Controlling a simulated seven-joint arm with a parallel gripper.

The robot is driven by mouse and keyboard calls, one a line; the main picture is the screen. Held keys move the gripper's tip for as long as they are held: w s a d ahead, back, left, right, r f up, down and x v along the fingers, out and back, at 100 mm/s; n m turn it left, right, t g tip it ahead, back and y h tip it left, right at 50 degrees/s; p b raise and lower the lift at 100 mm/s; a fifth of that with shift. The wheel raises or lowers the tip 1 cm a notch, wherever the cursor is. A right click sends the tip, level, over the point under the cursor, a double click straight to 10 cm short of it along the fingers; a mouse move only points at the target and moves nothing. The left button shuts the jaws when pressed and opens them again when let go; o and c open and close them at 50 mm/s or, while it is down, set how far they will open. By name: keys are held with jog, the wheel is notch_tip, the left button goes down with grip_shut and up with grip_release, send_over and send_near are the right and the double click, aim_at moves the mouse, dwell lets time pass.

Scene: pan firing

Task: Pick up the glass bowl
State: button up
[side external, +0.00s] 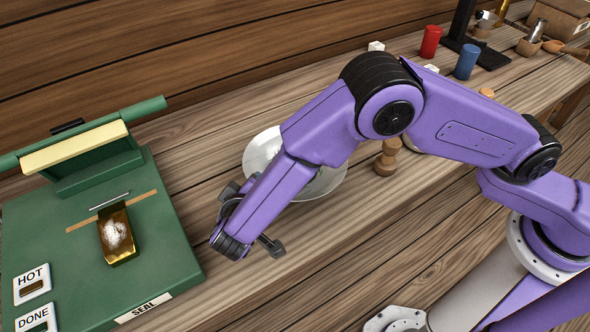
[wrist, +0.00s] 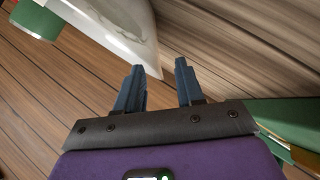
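The glass bowl (side external: 262,150) is a pale, shiny, wide bowl on the wooden bench in the side external view, partly hidden behind my forearm. My gripper (side external: 250,219) is at the bowl's near left side, its two dark fingers spread apart on either side of the wrist. In the wrist view the bowl (wrist: 112,28) fills the upper middle, and its lower edge reaches the gap between the open fingertips (wrist: 159,66). I see nothing clamped between the fingers. I cannot tell whether a finger touches the bowl.
A green sealing machine (side external: 165,235) with a gold packet (side external: 117,236) stands at left. A wooden peg-like piece (side external: 387,158) is right of the bowl. A red cylinder (side external: 430,42) and blue cylinder (side external: 467,61) stand farther back. The bench front (side external: 330,235) is clear.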

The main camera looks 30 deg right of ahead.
jog(key=shift+x, duration=2.6)
jog(key=shift+r, duration=0.1)
grip_shut()
